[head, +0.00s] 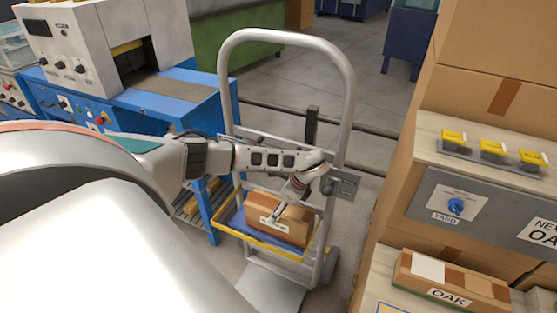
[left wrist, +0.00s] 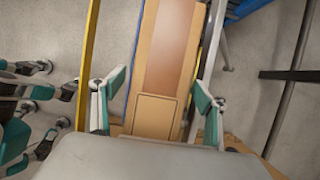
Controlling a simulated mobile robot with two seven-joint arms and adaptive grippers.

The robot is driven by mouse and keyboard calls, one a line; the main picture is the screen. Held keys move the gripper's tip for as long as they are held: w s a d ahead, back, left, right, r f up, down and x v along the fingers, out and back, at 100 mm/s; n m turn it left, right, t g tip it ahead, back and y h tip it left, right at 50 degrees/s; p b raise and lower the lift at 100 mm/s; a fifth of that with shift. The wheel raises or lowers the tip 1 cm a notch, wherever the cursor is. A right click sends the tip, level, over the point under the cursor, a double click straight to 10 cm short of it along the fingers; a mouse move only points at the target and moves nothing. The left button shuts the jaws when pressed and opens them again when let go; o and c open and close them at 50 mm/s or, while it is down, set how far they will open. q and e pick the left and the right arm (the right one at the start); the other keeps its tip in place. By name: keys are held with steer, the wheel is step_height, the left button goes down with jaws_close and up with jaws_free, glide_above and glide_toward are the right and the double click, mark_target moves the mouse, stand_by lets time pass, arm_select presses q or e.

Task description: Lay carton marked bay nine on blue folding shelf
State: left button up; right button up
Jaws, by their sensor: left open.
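A brown carton (head: 282,222) with a white label sits on the blue folding shelf (head: 232,222), which has a yellow rim, on a grey hand truck. The label is too small to read. My left gripper (head: 284,206) is right at the top of this carton and hides part of it. In the left wrist view my left gripper (left wrist: 160,90) is open, with one green-tipped finger on each side of the carton (left wrist: 172,45). I cannot tell whether the fingers touch it.
The hand truck's tall looped handle (head: 345,100) rises behind the shelf. A blue machine bench (head: 180,105) stands at the left. At the right, an OAK carton (head: 425,268) lies on a ledge below a grey panel (head: 480,212) and stacked large boxes (head: 490,45).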

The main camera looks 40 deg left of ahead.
arm_select(q)
steer(key=p+v, duration=0.1)
steer(key=v, duration=0.8)
steer(key=shift+r, duration=0.35)
steer(key=shift+w+d+r, duration=0.1)
steer(key=shift+d+r, duration=0.25)
steer(key=shift+r, duration=0.25)
